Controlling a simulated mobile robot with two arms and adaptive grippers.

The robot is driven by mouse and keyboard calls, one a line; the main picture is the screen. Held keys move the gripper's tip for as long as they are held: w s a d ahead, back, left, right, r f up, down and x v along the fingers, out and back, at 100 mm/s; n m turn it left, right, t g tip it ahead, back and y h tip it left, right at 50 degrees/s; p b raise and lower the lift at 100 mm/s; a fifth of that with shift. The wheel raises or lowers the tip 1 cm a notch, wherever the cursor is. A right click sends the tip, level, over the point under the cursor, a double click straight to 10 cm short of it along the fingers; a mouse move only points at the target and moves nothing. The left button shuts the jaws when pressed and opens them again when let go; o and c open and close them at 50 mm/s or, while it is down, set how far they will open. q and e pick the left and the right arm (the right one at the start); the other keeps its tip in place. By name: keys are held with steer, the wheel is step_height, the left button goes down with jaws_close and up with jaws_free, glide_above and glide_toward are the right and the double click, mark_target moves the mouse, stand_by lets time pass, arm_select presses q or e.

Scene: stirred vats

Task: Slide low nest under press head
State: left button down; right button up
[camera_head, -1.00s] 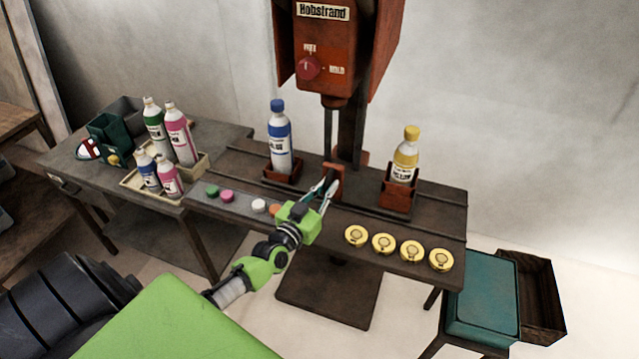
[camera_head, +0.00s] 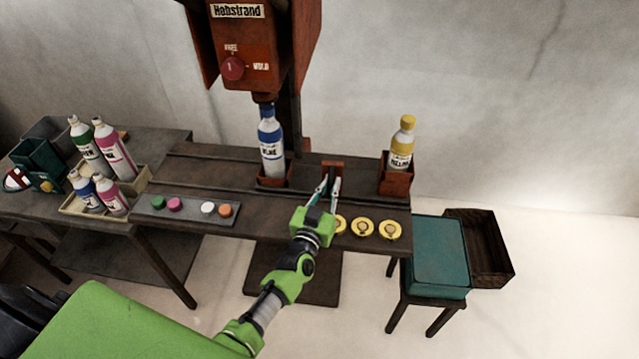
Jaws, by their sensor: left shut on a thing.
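The low nest (camera_head: 274,181), a short red-brown holder, carries an upright white bottle with blue cap (camera_head: 272,150). It stands under the press head (camera_head: 245,60); I cannot tell whether the cap touches the ram. A taller nest (camera_head: 396,181) with a yellow-capped bottle (camera_head: 402,143) is at the right end of the press table (camera_head: 205,175). Between the nests stands a red-brown upright handle (camera_head: 333,167). My left gripper (camera_head: 328,190) is shut on this handle, its fingers hiding the handle's lower part. My right gripper is not in view.
Yellow discs (camera_head: 362,228) lie along the front right edge, one partly behind my gripper. A strip (camera_head: 187,220) with coloured buttons lies at front left. A crate (camera_head: 75,209) of bottles stands further left.

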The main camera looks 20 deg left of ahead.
arm_select(q)
steer(key=shift+d, duration=0.2)
stand_by(0.3)
steer(key=c, duration=2.1)
jaws_free()
steer(key=shift+d, duration=0.15)
steer(key=shift+s, duration=0.35)
steer(key=s, duration=1.1)
steer(key=shift+s+d, duration=0.1)
steer(key=shift+d, duration=0.15)
